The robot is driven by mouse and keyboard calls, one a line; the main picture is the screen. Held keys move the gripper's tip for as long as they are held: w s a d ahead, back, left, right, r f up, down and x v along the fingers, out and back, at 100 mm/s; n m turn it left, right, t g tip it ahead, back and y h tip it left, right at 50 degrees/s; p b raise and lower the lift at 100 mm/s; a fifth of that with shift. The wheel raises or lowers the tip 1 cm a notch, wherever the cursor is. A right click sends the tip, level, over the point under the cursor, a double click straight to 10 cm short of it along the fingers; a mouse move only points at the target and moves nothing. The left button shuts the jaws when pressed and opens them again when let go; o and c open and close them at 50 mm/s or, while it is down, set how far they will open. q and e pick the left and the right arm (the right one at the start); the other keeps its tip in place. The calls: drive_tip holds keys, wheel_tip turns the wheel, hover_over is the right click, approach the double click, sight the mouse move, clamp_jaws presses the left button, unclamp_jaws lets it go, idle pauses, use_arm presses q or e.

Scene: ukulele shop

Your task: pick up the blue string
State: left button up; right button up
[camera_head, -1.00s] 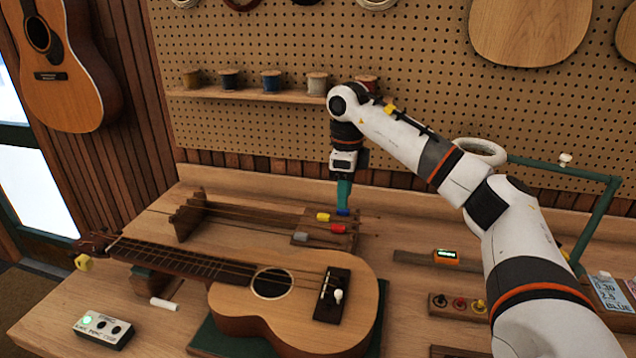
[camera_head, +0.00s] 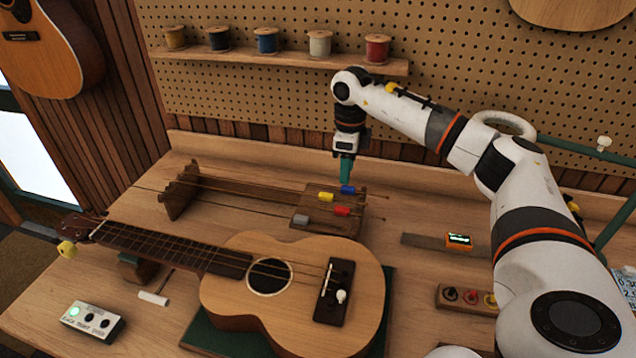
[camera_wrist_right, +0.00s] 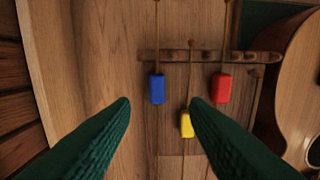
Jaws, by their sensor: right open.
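The blue string's blue block (camera_head: 347,189) sits at the back of the wooden string rack (camera_head: 300,222), beside the yellow block (camera_head: 325,197), the red block (camera_head: 342,211) and the grey block (camera_head: 300,219). My right gripper (camera_head: 347,182) points down just above the blue block. In the right wrist view the gripper (camera_wrist_right: 160,102) is open, its green fingers apart. The blue block (camera_wrist_right: 157,88) lies between and slightly beyond the fingertips, with a thin string running from it. The yellow block (camera_wrist_right: 187,124) is close to the right fingertip. The left gripper is not seen.
A ukulele (camera_head: 285,285) lies on a green mat in front of the rack. A shelf (camera_head: 290,60) with thread spools is on the pegboard behind. A tuner box (camera_head: 92,321) stands at front left. The bench right of the rack is partly clear.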

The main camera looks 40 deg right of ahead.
sight(345, 187)
drive_tip(key=f+p, duration=0.2)
drive_tip(key=f, duration=0.2)
drive_tip(key=shift+w+f, duration=0.15)
drive_tip(key=shift+w, duration=0.05)
drive_tip(key=shift+f, duration=0.35)
clamp_jaws()
